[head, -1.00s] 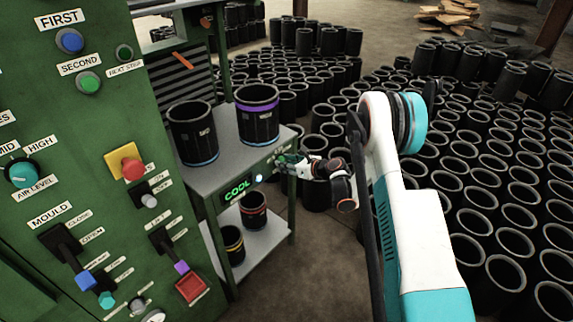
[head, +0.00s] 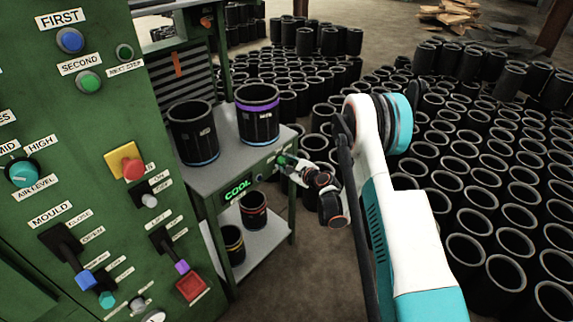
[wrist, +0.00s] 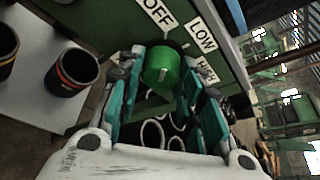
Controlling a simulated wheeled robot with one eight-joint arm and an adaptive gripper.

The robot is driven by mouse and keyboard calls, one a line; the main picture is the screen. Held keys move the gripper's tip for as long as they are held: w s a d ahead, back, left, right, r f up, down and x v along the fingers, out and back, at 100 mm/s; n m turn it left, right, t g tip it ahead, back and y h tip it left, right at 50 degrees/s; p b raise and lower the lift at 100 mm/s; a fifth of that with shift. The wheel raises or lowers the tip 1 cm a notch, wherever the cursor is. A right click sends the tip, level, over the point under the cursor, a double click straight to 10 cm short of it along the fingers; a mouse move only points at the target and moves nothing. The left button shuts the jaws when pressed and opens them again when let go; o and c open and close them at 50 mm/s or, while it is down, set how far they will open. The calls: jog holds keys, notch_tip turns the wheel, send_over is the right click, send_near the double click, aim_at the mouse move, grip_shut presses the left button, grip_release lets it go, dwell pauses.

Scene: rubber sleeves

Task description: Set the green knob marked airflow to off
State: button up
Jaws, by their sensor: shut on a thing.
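The green knob (wrist: 162,66) sits on a green panel face in the wrist view, beside white labels reading OFF (wrist: 157,12), LOW (wrist: 202,34) and HIGH (wrist: 206,70). A small pale mark shows on the knob's face; I cannot tell for certain which label it points at. My gripper (wrist: 166,58) has its teal fingers on either side of the knob, shut on it. In the head view my gripper (head: 284,161) is at the front edge of the grey bench, right of the lit COOL sign (head: 238,189), and mostly covers the knob.
Two black sleeves, blue-banded (head: 193,135) and purple-banded (head: 257,115), stand on the bench top (head: 225,165). Two more stand on its lower shelf (head: 262,243). A control panel (head: 95,130) with buttons and levers fills the left. Many black sleeves cover the floor at right.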

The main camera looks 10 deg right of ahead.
jog(key=shift+n, duration=0.4)
jog(key=shift+t+h, duration=0.3)
jog(key=o, duration=1)
notch_tip(320, 180, up, 8)
jog(key=shift+d+f, duration=0.1)
jog(key=shift+d, duration=0.05)
jog(key=shift+r, duration=1.05)
